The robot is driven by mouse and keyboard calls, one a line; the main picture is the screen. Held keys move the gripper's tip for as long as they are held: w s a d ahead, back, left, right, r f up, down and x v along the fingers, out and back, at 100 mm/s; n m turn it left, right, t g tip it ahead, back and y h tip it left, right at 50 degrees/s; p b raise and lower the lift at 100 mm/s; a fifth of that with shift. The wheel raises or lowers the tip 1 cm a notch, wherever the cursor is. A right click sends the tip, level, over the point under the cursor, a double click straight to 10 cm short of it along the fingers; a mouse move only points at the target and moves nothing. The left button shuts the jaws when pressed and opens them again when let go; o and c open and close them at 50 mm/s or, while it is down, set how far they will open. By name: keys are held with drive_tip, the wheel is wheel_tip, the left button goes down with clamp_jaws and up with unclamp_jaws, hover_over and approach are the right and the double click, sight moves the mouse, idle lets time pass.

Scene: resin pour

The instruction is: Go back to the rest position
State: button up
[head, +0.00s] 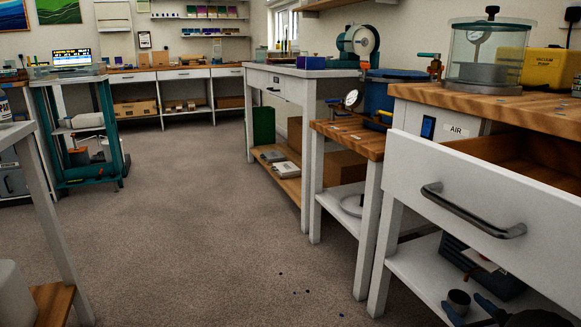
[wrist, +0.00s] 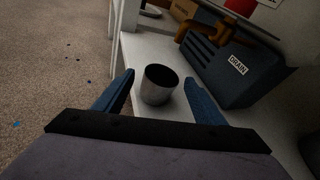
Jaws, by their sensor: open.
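My gripper (wrist: 160,77) is open, with its two blue fingers spread on either side of a small metal cup (wrist: 157,91). The cup is upright on a white lower shelf (wrist: 133,48), and I cannot tell whether either finger touches it. In the head view my gripper (head: 466,302) shows dark at the bottom right. The cup (head: 459,297) appears there beside the fingers, under the open white drawer (head: 480,190).
A blue box (wrist: 228,66) labelled DRAIN, with an orange-brown pipe or tap, stands close beyond my gripper. The open drawer juts out above the shelf. A wooden side table (head: 350,138) stands left of it. Carpeted floor (head: 190,200) is open to the left, with small dark specks.

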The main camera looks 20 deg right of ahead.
drive_tip(key=w+a+r+n+y+p, duration=0.1)
drive_tip(key=w+a+r+n+y, duration=0.4)
drive_tip(key=a, duration=0.6)
drive_tip(key=w+a+r+n+t+y+p, duration=0.1)
drive_tip(key=w+a+r+n+y+p, duration=0.1)
drive_tip(key=a+n, duration=0.6)
drive_tip(key=w+a+r+n+y+p, duration=0.1)
drive_tip(key=w+a+r+n+y, duration=0.25)
drive_tip(key=a, duration=0.95)
drive_tip(key=s+a+r+n+g+y+p, duration=0.15)
drive_tip(key=s+a+n+g+p, duration=0.3)
drive_tip(key=a, duration=0.55)
drive_tip(key=s+a+n+g+y+p, duration=0.25)
drive_tip(key=a+n+g+p, duration=0.2)
drive_tip(key=a, duration=0.45)
drive_tip(key=s+a+r+n+g+h+p, duration=0.1)
drive_tip(key=s+r+n+g+h+p, duration=0.5)
drive_tip(key=s+r+n+h+p, duration=0.45)
wheel_tip(320, 180, down, 9)
drive_tip(key=n+y+b, duration=0.2)
drive_tip(key=b, duration=0.3)
drive_tip(key=shift+s, duration=0.2)
